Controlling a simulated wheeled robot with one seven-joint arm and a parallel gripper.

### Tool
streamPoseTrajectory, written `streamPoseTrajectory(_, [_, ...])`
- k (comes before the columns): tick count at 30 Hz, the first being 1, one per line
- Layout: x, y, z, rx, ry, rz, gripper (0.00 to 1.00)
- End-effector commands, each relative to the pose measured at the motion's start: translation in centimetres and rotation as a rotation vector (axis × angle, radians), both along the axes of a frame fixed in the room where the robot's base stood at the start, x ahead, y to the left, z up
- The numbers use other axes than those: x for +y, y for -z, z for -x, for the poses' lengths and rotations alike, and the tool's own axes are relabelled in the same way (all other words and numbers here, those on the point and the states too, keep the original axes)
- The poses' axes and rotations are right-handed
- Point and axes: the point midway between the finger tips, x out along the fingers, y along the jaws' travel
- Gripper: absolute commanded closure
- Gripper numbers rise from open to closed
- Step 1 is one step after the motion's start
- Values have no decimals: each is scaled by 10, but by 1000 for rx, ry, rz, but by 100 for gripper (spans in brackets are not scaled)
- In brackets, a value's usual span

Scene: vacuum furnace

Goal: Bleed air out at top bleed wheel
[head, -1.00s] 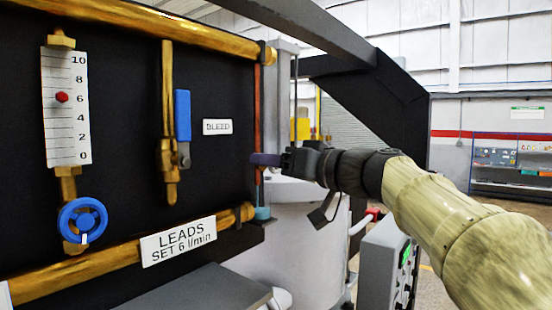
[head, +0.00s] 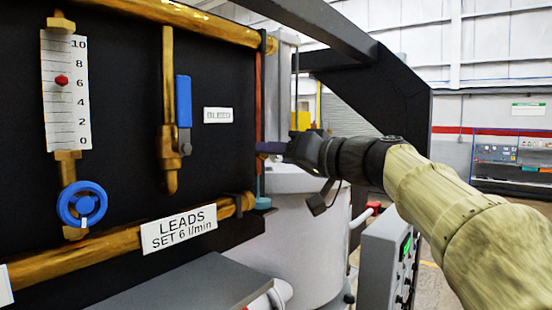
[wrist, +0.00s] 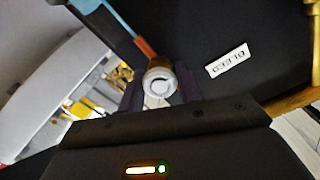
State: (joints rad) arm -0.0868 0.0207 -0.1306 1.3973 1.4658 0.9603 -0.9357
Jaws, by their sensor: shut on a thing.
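A small round wheel (wrist: 160,82) with a pale disc face and brass-coloured rim sits between the two purple fingers of my gripper (wrist: 160,97) in the wrist view. The fingers are shut on its sides. In the head view my gripper (head: 268,148) reaches in from the right to the right edge of the black panel, level with the thin red pipe (head: 258,95). The wheel is hidden there behind the fingers. A white BLEED label (head: 217,115) is on the panel to the left; in the wrist view the label (wrist: 227,62) looks turned over.
On the panel, a blue lever (head: 184,101) sits on a brass valve, left of the label. Further left is a flow gauge (head: 66,93) with a red float above a blue handwheel (head: 82,205). A brass pipe (head: 75,262) runs below. A dark slanted frame (head: 385,95) stands behind my arm.

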Motion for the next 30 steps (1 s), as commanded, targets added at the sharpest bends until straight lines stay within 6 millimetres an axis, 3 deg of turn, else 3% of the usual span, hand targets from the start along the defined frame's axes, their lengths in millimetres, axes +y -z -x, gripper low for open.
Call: streamPoseTrajectory(30, [-1,2,-2,733,3,-570,89])
